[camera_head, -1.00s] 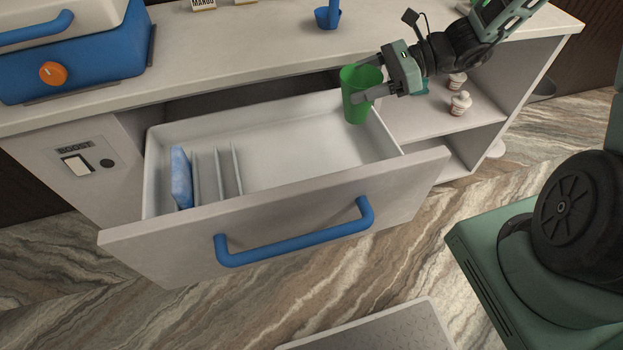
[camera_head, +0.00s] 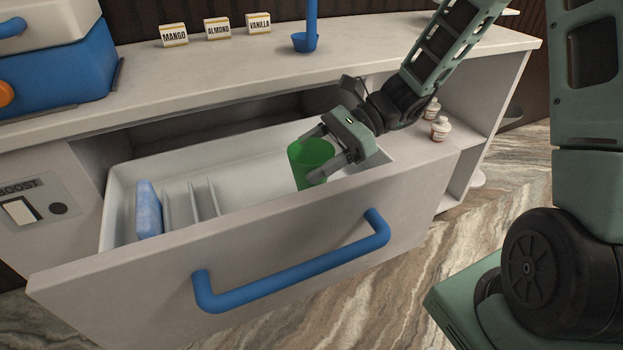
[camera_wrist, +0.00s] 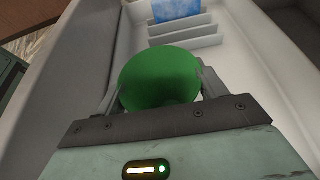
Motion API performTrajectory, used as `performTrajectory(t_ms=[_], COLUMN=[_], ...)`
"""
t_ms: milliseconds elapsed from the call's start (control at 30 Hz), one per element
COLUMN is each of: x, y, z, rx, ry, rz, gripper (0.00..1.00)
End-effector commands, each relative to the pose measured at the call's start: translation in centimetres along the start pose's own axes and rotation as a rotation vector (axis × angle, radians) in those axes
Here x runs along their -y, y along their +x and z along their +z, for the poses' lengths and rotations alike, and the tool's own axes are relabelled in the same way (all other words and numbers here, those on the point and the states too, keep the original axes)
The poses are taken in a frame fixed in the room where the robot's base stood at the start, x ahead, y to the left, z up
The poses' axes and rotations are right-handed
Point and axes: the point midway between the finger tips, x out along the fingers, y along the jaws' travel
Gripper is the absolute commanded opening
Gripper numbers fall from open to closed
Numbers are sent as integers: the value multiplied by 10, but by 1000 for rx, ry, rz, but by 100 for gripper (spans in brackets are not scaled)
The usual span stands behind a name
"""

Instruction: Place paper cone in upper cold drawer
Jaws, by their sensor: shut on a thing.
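The green cup-shaped paper cone (camera_head: 309,163) is held between the two fingers of my gripper (camera_head: 325,157). It is at the right end of the open drawer (camera_head: 245,208), with its lower part below the level of the drawer's rim. I cannot tell whether its base touches the drawer floor. In the wrist view the green cone (camera_wrist: 160,78) fills the space between the fingers, with the drawer's dividers (camera_wrist: 182,35) beyond. The drawer is pulled out and has a blue bar handle (camera_head: 295,268).
A blue pack (camera_head: 148,209) stands by the white dividers at the drawer's left. The drawer's middle is bare. MANGO, ALMOND and VANILLA signs and a blue ladle (camera_head: 305,42) stand on the counter (camera_head: 380,48). Small pots (camera_head: 440,128) sit on the right shelf.

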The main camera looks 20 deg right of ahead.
Motion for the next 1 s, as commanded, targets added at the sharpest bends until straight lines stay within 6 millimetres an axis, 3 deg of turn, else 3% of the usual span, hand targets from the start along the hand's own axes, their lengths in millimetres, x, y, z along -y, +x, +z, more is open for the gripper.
performTrajectory(t_ms=[300, 700, 733, 800, 1000], x=[0, 0, 0, 0, 0], y=[15, 16, 16, 16, 16], z=[-35, -39, -38, -38, -38], rx=[1, 0, -1, -1, -1], ry=[1, 0, -1, -1, -1], rz=[1, 0, 0, 0, 0], gripper=[39, 39, 76, 92, 92])
